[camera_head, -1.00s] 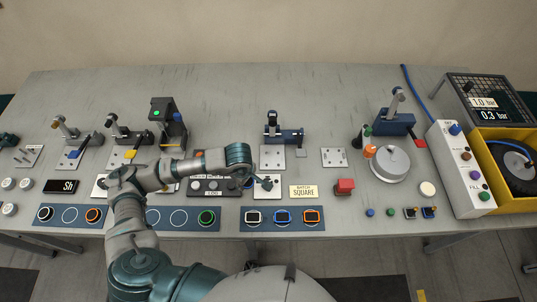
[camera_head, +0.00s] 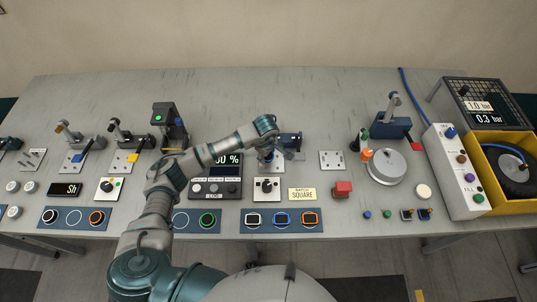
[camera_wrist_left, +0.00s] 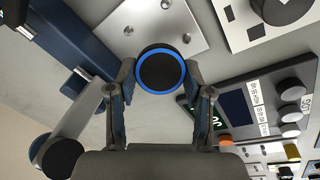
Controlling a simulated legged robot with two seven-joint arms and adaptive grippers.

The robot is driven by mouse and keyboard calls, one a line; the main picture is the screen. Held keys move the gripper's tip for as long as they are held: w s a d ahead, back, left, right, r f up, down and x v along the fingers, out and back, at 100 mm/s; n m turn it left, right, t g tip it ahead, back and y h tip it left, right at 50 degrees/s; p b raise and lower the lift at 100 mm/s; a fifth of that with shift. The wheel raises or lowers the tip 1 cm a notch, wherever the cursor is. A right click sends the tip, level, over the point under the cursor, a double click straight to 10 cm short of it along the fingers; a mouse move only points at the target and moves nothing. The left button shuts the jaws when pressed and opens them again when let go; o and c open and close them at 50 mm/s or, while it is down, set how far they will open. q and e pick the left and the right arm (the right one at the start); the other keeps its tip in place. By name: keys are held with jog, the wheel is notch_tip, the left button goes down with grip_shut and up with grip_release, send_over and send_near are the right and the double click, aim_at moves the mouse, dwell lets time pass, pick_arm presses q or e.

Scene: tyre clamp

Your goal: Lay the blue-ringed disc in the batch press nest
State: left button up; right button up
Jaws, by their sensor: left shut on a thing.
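The blue-ringed disc (camera_wrist_left: 167,70), black and round, is held between the two fingertips of my left gripper (camera_wrist_left: 163,77) in the left wrist view. In the head view my left gripper (camera_head: 271,157) is over the metal plate in front of the blue press, and it mostly hides the disc. The plate (camera_wrist_left: 155,24) with small holes lies just beyond the disc in the wrist view; whether they touch I cannot tell. The blue press (camera_head: 290,139) stands behind the plate, partly covered by my arm. My right gripper is in neither view.
The "BATCH SQUARE" sign (camera_head: 302,195) lies right of a plate with a black knob (camera_head: 266,188). A blue tray (camera_head: 245,231) of ringed square pieces sits at the front. A display box (camera_head: 228,190) is left, a red button block (camera_head: 342,188) right. Clear table lies behind the press.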

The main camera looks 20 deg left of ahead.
pick_arm(q)
jog(key=shift+w+d, duration=0.2)
jog(key=shift+w, duration=0.5)
notch_tip(320, 180, down, 3)
jog(key=shift+r+p, duration=0.15)
jog(key=shift+p, duration=0.35)
jog(key=shift+a+f, duration=0.1)
jog(key=shift+f, duration=0.2)
jog(key=shift+f, duration=0.15)
jog(key=o, duration=1)
